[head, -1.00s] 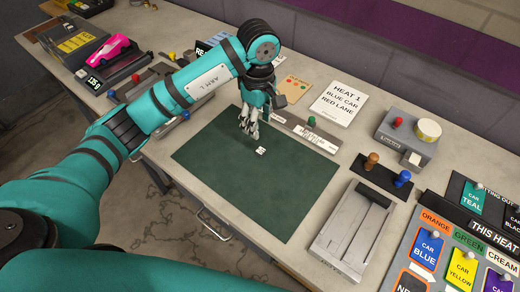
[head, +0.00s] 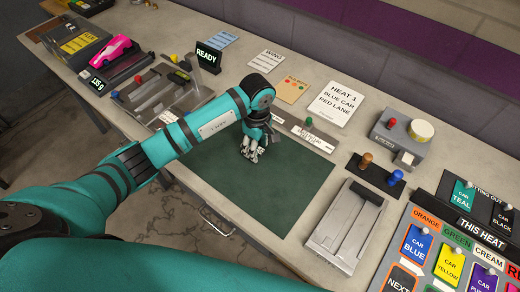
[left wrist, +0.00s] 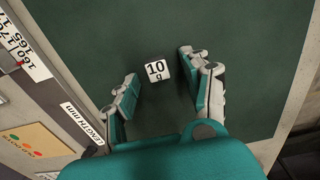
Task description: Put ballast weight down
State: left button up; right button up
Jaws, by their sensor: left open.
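The ballast weight (left wrist: 157,69), a small block with a white top marked 10 g, shows on the dark green mat (left wrist: 85,35) in the left wrist view. My left gripper (left wrist: 158,67) is open, its teal and grey fingers on either side of the weight, with gaps visible on both sides. In the head view the left gripper (head: 250,151) is low over the upper part of the green mat (head: 280,205). The weight cannot be made out there, as the fingers cover that spot. My right gripper is not in view.
A length scale (head: 312,137) runs along the mat's back edge. A grey ramp-like fixture (head: 345,225) stands right of the mat, with a peg block (head: 375,176) behind it. A pink car (head: 112,50) sits far left. Most of the mat is clear.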

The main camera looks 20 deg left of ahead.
pick_arm(q)
jog(key=shift+c, duration=0.3)
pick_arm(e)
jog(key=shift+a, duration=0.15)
pick_arm(q)
jog(key=c, duration=0.8)
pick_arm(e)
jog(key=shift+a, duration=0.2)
pick_arm(q)
jog(key=shift+r, duration=0.1)
